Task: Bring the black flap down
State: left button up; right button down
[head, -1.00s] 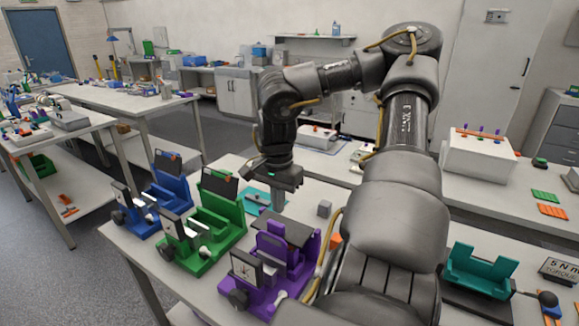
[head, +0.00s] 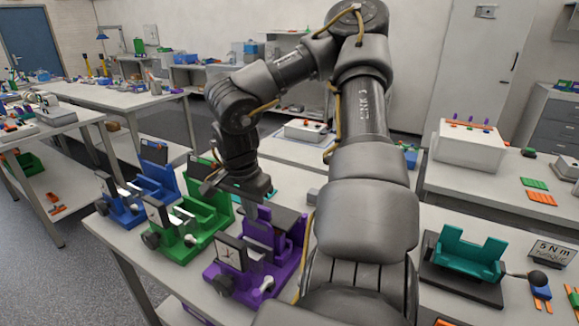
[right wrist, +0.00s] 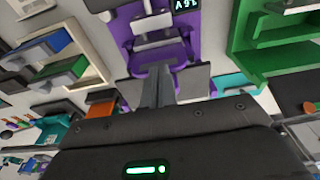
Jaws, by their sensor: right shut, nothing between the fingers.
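The purple fixture (head: 290,258) stands on the near table. Its black flap (head: 287,219) lies roughly level across the top in the head view. My right gripper (head: 257,211) is shut and empty, pointing down beside the flap's left part; I cannot tell whether it touches. In the right wrist view, the shut fingers (right wrist: 157,92) are over the purple body (right wrist: 165,58), with grey plate surfaces on both sides of them. The green fixture (head: 187,240) and blue fixture (head: 125,212) stand to the left. The blue one's black flap (head: 153,151) is upright; the green one's is partly hidden by my gripper.
A teal cradle (head: 465,258) on a black base is at the right, beside a torque sign (head: 552,252). A white box (head: 466,150) stands on the table behind. A small grey block (head: 313,196) lies near my right arm, which covers the middle.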

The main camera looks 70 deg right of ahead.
jog(key=shift+r, duration=0.1)
dwell(0.4)
jog(key=a+r, duration=0.2)
jog(key=a, duration=0.1)
jog(key=w+a+r, duration=0.1)
jog(key=a, duration=0.1)
jog(key=a+r, duration=0.2)
jog(key=a, duration=0.1)
jog(key=shift+w+a+r, duration=0.2)
jog(key=shift+a+r, duration=0.1)
jog(key=shift+r, duration=0.05)
jog(key=shift+a+r, duration=0.25)
jog(key=shift+a, duration=0.25)
